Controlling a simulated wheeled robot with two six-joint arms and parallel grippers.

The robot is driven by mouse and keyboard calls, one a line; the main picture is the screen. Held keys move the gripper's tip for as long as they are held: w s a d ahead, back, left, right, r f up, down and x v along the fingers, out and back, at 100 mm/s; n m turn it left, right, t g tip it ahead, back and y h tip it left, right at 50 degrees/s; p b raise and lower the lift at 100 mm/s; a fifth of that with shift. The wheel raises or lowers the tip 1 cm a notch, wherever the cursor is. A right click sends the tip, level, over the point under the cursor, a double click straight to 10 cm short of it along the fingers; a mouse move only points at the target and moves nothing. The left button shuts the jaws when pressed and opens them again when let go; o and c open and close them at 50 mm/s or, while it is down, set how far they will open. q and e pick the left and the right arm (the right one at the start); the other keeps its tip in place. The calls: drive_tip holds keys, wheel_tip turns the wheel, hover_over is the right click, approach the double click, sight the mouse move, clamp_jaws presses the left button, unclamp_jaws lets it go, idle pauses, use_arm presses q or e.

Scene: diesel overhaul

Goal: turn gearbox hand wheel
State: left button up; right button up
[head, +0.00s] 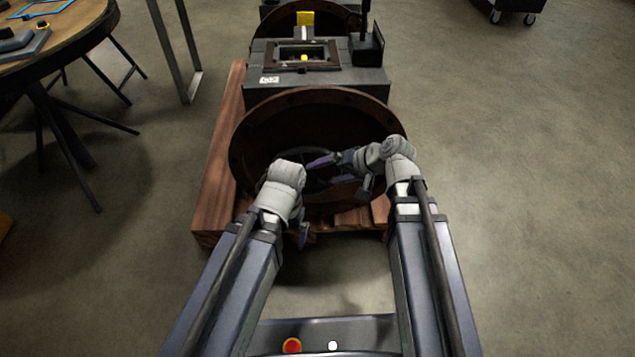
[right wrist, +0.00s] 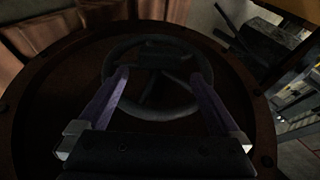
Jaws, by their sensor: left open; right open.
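The dark spoked hand wheel (right wrist: 151,112) sits within the round rusty-brown flange (head: 262,125) on the near end of the gearbox. In the head view the wheel is dark and mostly behind my arms. My right gripper (head: 312,166) reaches left across the front of the wheel. In the right wrist view my right gripper (right wrist: 160,75) is open, its two purple fingers spread over the left and right sides of the rim; I cannot tell whether they touch it. My left gripper (head: 303,238) is lower, near the flange's bottom edge, partly hidden by its own wrist.
The grey gearbox housing (head: 350,88) stands behind the flange, on a wooden pallet (head: 213,190). A round table (head: 75,35) with folding legs is at the upper left. A black cart (head: 510,8) is at the upper right. The floor on the right is clear.

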sight(310, 180)
drive_tip(key=b+x, duration=0.4)
drive_tip(key=x, duration=0.2)
drive_tip(key=shift+w+a+f+b, duration=0.1)
drive_tip(key=shift+a+f+b, duration=0.05)
drive_tip(key=shift+f+b, duration=0.25)
drive_tip(key=shift+w+a+f, duration=0.2)
drive_tip(key=shift+a+f, duration=0.05)
drive_tip(key=shift+a, duration=0.2)
clamp_jaws()
drive_tip(key=shift+f+b, duration=0.25)
drive_tip(key=shift+b, duration=0.35)
drive_tip(key=y+b, duration=0.1)
drive_tip(key=b, duration=0.1)
drive_tip(key=y+b, duration=0.2)
drive_tip(key=shift+d+f+m+b, duration=0.2)
drive_tip(key=shift+f+m+b, duration=0.1)
drive_tip(key=shift+m+b, duration=0.1)
drive_tip(key=shift+r+b, duration=0.1)
drive_tip(key=shift+b, duration=0.2)
drive_tip(key=shift+r+y, duration=0.2)
drive_tip(key=shift+y, duration=0.2)
